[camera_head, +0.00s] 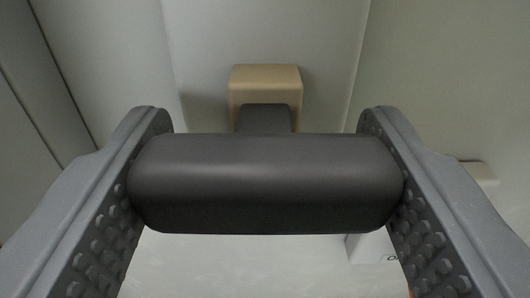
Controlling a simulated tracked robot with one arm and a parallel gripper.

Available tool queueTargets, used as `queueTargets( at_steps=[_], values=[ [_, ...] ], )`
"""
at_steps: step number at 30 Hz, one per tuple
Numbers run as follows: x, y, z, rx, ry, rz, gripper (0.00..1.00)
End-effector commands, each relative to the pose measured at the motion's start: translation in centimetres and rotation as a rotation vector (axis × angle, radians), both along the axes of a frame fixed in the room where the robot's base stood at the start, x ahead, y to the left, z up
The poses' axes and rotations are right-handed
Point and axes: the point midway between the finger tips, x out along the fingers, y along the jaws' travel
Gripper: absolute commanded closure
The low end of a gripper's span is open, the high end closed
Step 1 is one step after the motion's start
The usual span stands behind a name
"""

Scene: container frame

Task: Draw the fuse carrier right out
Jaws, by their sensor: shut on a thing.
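The fuse carrier's dark grey grip bar (265,185) lies crosswise in the middle of the camera_head view. A dark stem (265,119) runs from behind the bar toward a tan block (265,82) on the pale wall. Whether the stem still sits inside the block cannot be told, as the bar hides part of it. My gripper (265,165) is shut on the bar, with one studded grey finger against each end.
Pale wall panels (440,70) surround the block, with a vertical fold to its right. A small cream part (478,172) shows behind my right finger. A white labelled box (372,247) is below the bar at the right.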

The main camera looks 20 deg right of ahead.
Motion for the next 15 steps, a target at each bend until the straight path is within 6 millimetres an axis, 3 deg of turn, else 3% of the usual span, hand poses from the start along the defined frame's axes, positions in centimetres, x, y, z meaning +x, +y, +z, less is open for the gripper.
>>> queueTargets(
  at_steps=[6,13,14,15],
  values=[
    [-1.6,0.5,0.2,0.001,-0.003,0.0,0.83],
    [-1.6,0.5,0.1,0.002,-0.002,0.0,0.83],
    [-1.6,0.6,0.1,0.002,-0.002,0.0,0.36],
    [-1.6,0.6,0.1,0.002,-0.002,0.0,0.25]
  ],
)
